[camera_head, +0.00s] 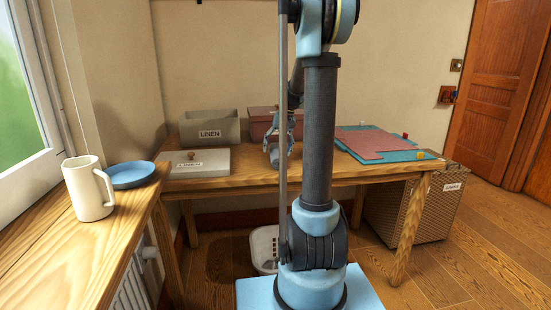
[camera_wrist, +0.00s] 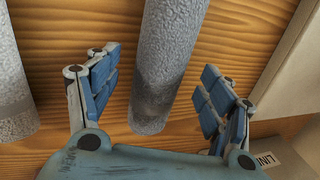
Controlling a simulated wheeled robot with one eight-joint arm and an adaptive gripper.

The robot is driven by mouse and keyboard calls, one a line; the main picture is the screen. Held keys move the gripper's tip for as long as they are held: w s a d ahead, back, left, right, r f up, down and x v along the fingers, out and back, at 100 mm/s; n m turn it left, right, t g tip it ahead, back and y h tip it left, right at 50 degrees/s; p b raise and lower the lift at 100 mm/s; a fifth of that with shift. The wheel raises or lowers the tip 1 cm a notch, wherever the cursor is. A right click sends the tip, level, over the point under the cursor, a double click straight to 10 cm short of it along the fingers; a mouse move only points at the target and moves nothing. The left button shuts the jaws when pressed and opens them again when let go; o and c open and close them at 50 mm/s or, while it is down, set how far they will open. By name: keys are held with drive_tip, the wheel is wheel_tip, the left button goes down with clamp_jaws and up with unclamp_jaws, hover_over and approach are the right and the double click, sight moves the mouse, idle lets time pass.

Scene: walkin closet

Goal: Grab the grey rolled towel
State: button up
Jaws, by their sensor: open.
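In the wrist view a grey rolled towel (camera_wrist: 168,55) lies on the wooden table, running up the picture between my gripper's spread fingers. My gripper (camera_wrist: 158,68) is open, with one blue-padded finger on each side of the roll and a gap on both sides. A second grey roll (camera_wrist: 12,95) lies at the left edge, outside the left finger. In the head view my gripper (camera_head: 284,138) is low over the table, partly hidden by my arm. A grey roll end (camera_head: 273,156) shows just below it.
A grey LINEN box (camera_head: 210,127) and its lid (camera_head: 200,164) are left of my gripper. A reddish box (camera_head: 262,122) stands behind it. A teal board with a pink sheet (camera_head: 375,143) lies right. A mug (camera_head: 88,187) and blue plate (camera_head: 131,175) sit on the sill.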

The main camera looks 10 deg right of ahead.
drive_tip(key=shift+a+f, duration=0.15)
drive_tip(key=shift+f, duration=0.4)
drive_tip(key=c, duration=1.2)
